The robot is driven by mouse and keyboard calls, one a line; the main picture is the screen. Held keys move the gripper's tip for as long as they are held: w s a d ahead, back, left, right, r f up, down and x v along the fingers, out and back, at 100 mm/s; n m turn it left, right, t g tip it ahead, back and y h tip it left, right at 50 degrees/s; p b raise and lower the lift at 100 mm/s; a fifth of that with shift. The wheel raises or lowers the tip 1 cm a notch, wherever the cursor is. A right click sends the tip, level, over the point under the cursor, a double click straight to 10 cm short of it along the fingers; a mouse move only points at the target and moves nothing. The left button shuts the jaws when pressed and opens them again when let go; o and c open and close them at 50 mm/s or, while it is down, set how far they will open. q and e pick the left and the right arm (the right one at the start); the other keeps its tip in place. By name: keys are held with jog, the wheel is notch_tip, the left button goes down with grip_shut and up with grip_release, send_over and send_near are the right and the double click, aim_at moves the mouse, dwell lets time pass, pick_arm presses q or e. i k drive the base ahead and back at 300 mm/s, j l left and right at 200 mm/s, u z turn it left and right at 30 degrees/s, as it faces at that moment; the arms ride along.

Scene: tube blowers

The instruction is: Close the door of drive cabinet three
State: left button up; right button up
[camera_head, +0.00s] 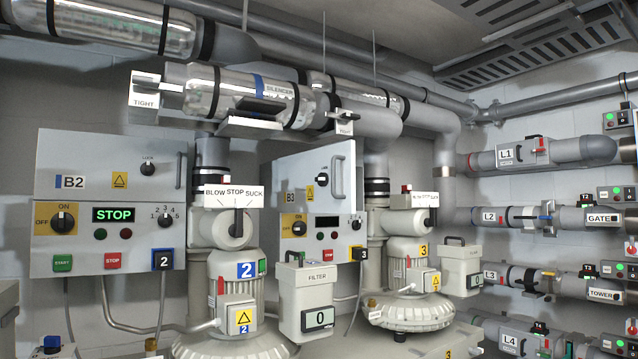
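Drive cabinet three is the grey box marked B3 near the middle of the head view. Its upper door (316,180) carries the B3 label, a yellow warning sign, a black lock knob (321,180) and a vertical handle (338,176) near the right edge. The door looks swung outward, with its right edge toward me and its left edge farther back. The cabinet's inside is hidden behind it. Below is the control panel (325,252) with a yellow-backed switch, a small display and a tag 3. Neither of my grippers is in view.
Cabinet B2 (100,165) is at the left, its door looking flush. Blower 3 (405,275) is to the right. A silencer pipe (235,95) runs above. Pipes L1 to L4 line the right wall.

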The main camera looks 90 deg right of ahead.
aim_at(298, 191)
jog(key=z, duration=2.7)
